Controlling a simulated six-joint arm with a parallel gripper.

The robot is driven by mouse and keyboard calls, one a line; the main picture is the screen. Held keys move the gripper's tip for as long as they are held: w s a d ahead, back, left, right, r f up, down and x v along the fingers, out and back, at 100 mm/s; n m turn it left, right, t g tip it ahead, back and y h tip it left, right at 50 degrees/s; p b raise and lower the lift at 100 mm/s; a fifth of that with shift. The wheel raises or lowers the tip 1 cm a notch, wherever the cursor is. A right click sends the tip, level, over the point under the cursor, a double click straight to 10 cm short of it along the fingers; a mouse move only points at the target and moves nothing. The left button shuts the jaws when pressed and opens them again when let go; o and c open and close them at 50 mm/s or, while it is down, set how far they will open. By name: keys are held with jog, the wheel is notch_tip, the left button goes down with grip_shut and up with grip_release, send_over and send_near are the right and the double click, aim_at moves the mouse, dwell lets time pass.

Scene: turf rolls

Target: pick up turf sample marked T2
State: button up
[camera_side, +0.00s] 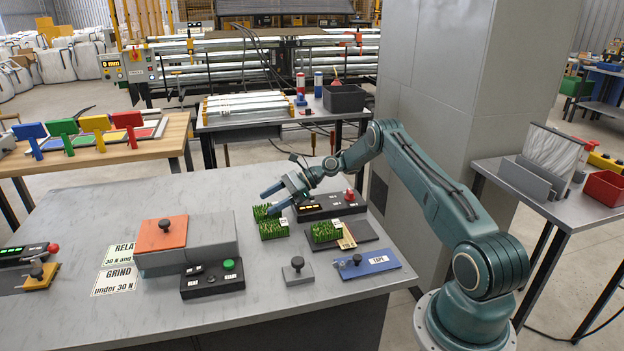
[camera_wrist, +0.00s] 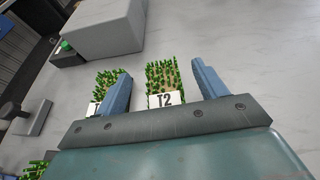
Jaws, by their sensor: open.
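The turf sample marked T2 (camera_wrist: 163,75) is a green grassy block with a white label, seen in the wrist view between my two blue fingers. In the side view it appears to be the rear green block (camera_side: 261,212), partly hidden. My gripper (camera_wrist: 161,72) is open and empty, with space on both sides of the T2 block. In the side view my gripper (camera_side: 268,198) is above the rear block; I cannot tell the exact height. A second turf sample (camera_wrist: 106,78) lies just left of T2, partly hidden by my left finger. It also shows in the side view (camera_side: 273,230).
A third turf sample (camera_side: 325,232) sits on a dark plate to the right. A black control box (camera_side: 330,204) stands behind. A grey block with an orange top (camera_side: 163,235), a green-button box (camera_side: 212,279) and a blue plate (camera_side: 364,264) lie nearby.

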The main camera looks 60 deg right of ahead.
aim_at(260, 208)
jog(key=shift+x, duration=2.25)
jog(key=c, duration=1.1)
jog(key=shift+r, duration=0.2)
notch_tip(260, 208, up, 20)
jog(key=shift+f, duration=0.15)
